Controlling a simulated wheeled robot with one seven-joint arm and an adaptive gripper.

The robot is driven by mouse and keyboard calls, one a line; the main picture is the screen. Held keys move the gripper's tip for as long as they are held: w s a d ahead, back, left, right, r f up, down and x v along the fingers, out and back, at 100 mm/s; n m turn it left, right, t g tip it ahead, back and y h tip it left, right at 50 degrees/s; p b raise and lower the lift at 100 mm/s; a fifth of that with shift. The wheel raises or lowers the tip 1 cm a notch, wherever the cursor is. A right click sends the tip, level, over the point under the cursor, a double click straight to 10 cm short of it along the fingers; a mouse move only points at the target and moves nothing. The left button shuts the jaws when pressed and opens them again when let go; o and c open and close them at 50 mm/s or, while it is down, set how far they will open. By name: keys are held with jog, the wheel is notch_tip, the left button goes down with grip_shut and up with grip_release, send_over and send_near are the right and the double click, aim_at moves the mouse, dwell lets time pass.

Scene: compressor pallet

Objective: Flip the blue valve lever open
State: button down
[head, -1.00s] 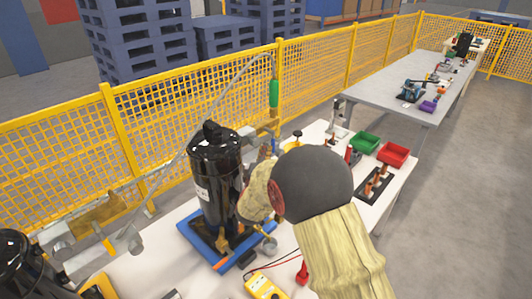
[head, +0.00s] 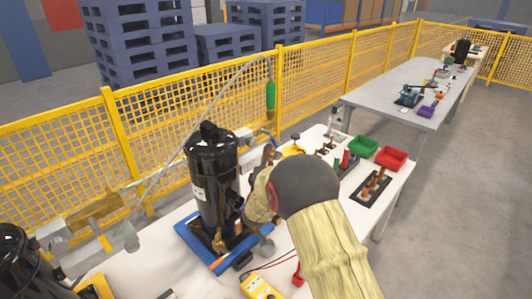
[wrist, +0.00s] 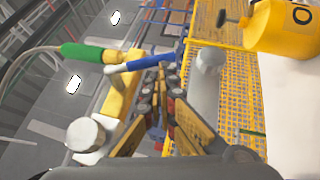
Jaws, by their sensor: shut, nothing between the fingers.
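The blue valve lever (wrist: 145,62) lies across the upper middle of the wrist view, with a pale tip at its left end. It sits by a yellow valve body (wrist: 122,92). My gripper (wrist: 162,78) is shut and empty, its fingertips right at the lever's underside in the picture; I cannot tell whether they touch it. In the head view my rounded wrist and forearm hide most of the gripper, which is right of the black compressor (head: 215,185), and I cannot make out the lever there.
A green hose grip (wrist: 82,53) is left of the lever in the wrist view, and a grey pipe (wrist: 205,85) stands right of the fingers. A yellow mesh fence (head: 330,85) runs behind the bench. Red (head: 391,158) and green (head: 363,146) bins stand at right.

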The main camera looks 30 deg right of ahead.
jog(key=shift+w+d, duration=0.2)
jog(key=shift+d, duration=0.3)
jog(key=shift+w+d, duration=0.2)
jog(key=shift+d, duration=0.45)
dwell(0.9)
